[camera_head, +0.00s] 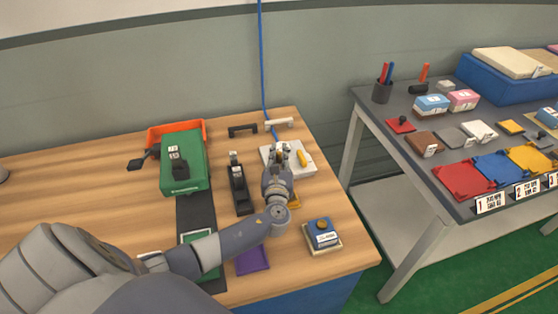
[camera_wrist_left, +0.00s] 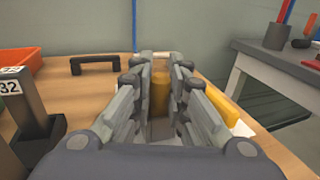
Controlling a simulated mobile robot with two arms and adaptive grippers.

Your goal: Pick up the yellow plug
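My left gripper (camera_head: 279,153) is over the left part of a white block (camera_head: 312,169) on the wooden table. In the left wrist view, a yellow upright plug (camera_wrist_left: 160,92) stands between the two fingers of my left gripper (camera_wrist_left: 160,85). The fingers are close on both sides of it; I cannot tell whether they press on it. In the head view the fingers mostly hide this plug. A second yellow piece (camera_head: 301,158) lies on the block to the right, and it also shows in the left wrist view (camera_wrist_left: 226,107). My right gripper is not in view.
A black device (camera_head: 239,185) stands left of the gripper, and a green box (camera_head: 184,165) sits farther left by an orange bin (camera_head: 160,133). A black handle (camera_head: 242,130) is behind. A blue-topped box (camera_head: 322,234) is at the front right. A grey table (camera_head: 412,143) with several items stands right.

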